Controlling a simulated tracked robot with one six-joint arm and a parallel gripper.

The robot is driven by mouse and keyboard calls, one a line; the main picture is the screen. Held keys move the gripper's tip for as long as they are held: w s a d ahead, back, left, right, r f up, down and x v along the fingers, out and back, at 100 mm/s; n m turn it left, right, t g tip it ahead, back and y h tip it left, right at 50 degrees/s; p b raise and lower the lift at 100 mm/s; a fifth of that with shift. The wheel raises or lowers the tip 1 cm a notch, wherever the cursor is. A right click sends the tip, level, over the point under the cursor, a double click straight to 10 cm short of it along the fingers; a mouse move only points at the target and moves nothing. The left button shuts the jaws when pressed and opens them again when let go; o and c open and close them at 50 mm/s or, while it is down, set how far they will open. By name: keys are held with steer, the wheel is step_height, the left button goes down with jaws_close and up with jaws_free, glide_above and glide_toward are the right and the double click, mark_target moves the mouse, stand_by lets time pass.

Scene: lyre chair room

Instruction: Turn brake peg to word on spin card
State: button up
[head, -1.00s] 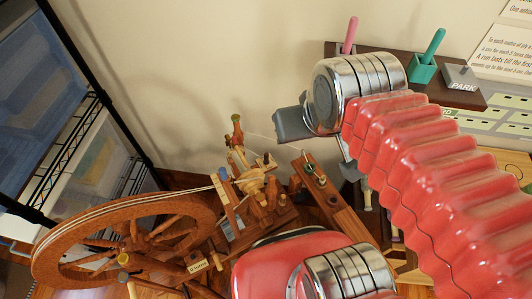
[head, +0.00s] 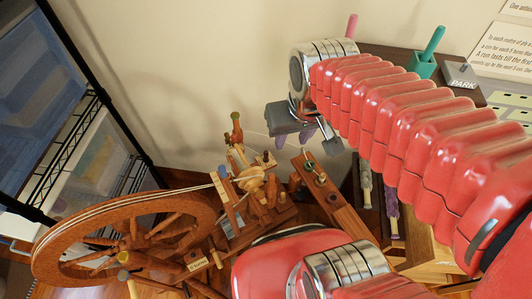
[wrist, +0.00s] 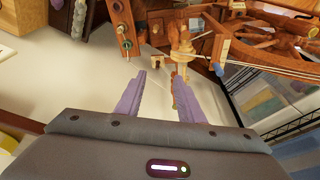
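A wooden spinning wheel (head: 120,235) stands at lower left, with a flyer and bobbin assembly (head: 252,180) beside it. I cannot tell which is the brake peg. A small lettered plate (head: 197,265) is on the wheel's frame; its word is too small to read. My gripper (head: 318,138) is above and right of the flyer. In the wrist view its two purple fingers (wrist: 158,75) are apart and empty, with the flyer (wrist: 182,45) beyond them.
A dark shelf (head: 385,50) at the back holds a pink peg (head: 351,25), a green peg in a green block (head: 425,55) and a grey PARK block (head: 461,74). A black wire rack (head: 95,110) stands left. Wall space above the flyer is clear.

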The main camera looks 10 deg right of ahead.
steer(key=w+f+n+g, duration=0.2)
steer(key=w+f+g, duration=0.1)
steer(key=w+f, duration=0.6)
steer(key=n, duration=0.6)
glide_above(266, 152)
step_height(266, 152, down, 16)
steer(key=shift+r+n, duration=0.2)
steer(key=shift+n, duration=0.1)
steer(key=shift+f, duration=0.15)
step_height(266, 152, down, 14)
steer(key=shift+r, duration=0.25)
stand_by(0.4)
jaws_close()
